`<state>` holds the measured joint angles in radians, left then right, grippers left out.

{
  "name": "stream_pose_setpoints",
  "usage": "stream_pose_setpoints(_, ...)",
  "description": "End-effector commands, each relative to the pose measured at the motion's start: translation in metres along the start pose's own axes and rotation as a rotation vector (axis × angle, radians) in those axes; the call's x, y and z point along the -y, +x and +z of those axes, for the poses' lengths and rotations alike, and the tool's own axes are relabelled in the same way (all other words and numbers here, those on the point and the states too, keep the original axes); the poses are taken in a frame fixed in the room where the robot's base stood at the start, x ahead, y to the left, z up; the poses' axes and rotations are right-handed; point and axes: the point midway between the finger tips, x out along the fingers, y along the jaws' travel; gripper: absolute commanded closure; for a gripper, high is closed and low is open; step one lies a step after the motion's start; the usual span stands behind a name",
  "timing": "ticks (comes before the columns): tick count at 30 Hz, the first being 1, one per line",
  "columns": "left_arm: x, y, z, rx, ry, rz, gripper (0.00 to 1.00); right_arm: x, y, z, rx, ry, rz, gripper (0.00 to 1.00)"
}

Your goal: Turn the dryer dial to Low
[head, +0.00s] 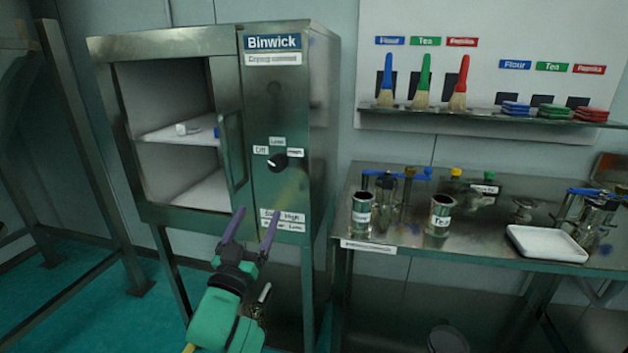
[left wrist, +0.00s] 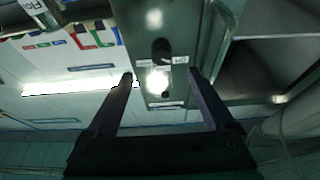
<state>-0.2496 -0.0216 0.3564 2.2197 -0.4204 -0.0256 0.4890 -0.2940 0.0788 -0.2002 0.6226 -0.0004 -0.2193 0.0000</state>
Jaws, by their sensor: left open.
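The dryer (head: 312,120) is a grey metal cabinet with a Binwick sign. Its dial (head: 278,162) is a black knob on the front panel, with small labels to its upper left, above and upper right. The left one reads Off; the others are blurred, and I cannot tell which label the knob points to. My left gripper (head: 257,211) is open and empty, below the dial and apart from it. In the left wrist view the picture is inverted; the dial (left wrist: 161,50) shows beyond the open fingers (left wrist: 160,77), roughly centred between them.
The dryer's handle (head: 233,150) stands out left of the dial, beside the open shelved compartment (head: 180,133). A steel table (head: 400,252) with metal cups and a white tray (head: 545,243) is at the right. A brush shelf (head: 490,113) hangs above it.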

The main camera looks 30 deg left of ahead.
Motion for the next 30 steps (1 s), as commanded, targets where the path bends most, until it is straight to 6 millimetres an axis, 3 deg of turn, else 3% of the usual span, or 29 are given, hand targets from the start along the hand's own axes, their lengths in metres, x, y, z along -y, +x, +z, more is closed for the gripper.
stream_pose_setpoints(5,0.001,0.022,-0.010,-0.015,0.002,0.000,0.13,0.001,-0.007,0.002,0.004,0.001,-0.002,0.50)
stream_pose_setpoints(11,0.001,0.075,-0.011,-0.014,0.001,-0.001,0.13,0.002,-0.019,0.014,0.026,0.000,-0.003,0.50)
stream_pose_setpoints(18,0.001,0.131,-0.009,-0.011,0.001,-0.002,0.13,-0.001,-0.027,0.003,0.010,0.000,0.000,0.50)
stream_pose_setpoints(22,0.001,0.144,-0.008,-0.010,0.001,-0.001,0.13,-0.001,-0.029,0.002,0.008,0.000,0.000,0.50)
stream_pose_setpoints(29,0.000,0.145,-0.007,-0.009,0.002,0.000,0.13,-0.001,-0.028,0.002,0.008,0.000,0.000,0.50)
stream_pose_setpoints(30,0.000,0.145,-0.006,-0.009,0.001,0.000,0.17,-0.001,-0.028,0.002,0.008,0.000,0.000,0.50)
